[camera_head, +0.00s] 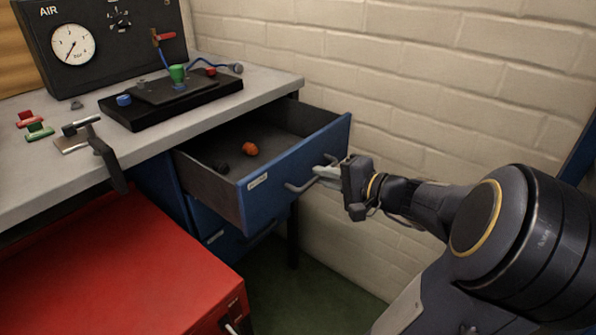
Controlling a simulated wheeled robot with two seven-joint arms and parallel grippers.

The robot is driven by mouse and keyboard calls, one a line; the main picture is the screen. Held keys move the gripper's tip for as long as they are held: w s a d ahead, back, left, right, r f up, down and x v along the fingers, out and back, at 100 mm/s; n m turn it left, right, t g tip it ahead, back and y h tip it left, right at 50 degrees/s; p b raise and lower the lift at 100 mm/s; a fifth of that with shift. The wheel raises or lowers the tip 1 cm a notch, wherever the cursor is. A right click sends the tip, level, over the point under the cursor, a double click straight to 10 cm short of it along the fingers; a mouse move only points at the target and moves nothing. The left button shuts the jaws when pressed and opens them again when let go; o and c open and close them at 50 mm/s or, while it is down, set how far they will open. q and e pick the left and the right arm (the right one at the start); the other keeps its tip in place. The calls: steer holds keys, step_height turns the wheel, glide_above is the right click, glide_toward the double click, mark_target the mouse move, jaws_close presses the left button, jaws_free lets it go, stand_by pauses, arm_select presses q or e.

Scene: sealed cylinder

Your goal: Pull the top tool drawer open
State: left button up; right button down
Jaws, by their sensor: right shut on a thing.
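The top tool drawer (245,205) is blue-fronted with dark grey walls and stands well out from under the grey workbench. Its front bears a small white label and a metal bar handle (300,187). My right gripper (330,172) is shut on the handle at the right part of the drawer front, its arm coming in from the right. Inside the drawer lie an orange-red round thing (250,149) and a small dark thing (221,168). My left gripper does not show.
A lower blue drawer (215,237) is beneath, shut. A red cabinet (110,265) stands at the lower left. The workbench (215,115) carries a black fixture, a clamp (100,150) and a gauge panel (120,40). A white brick wall is close behind the drawer.

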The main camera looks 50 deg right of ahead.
steer(key=f+b+v, duration=0.2)
steer(key=v, duration=0.7)
steer(key=shift+s, duration=0.35)
steer(key=c, duration=1.5)
jaws_free()
steer(key=shift+r, duration=0.1)
steer(key=p+v, duration=0.1)
steer(key=v, duration=0.6)
steer(key=shift+s+r, duration=0.1)
steer(key=shift+s, duration=0.3)
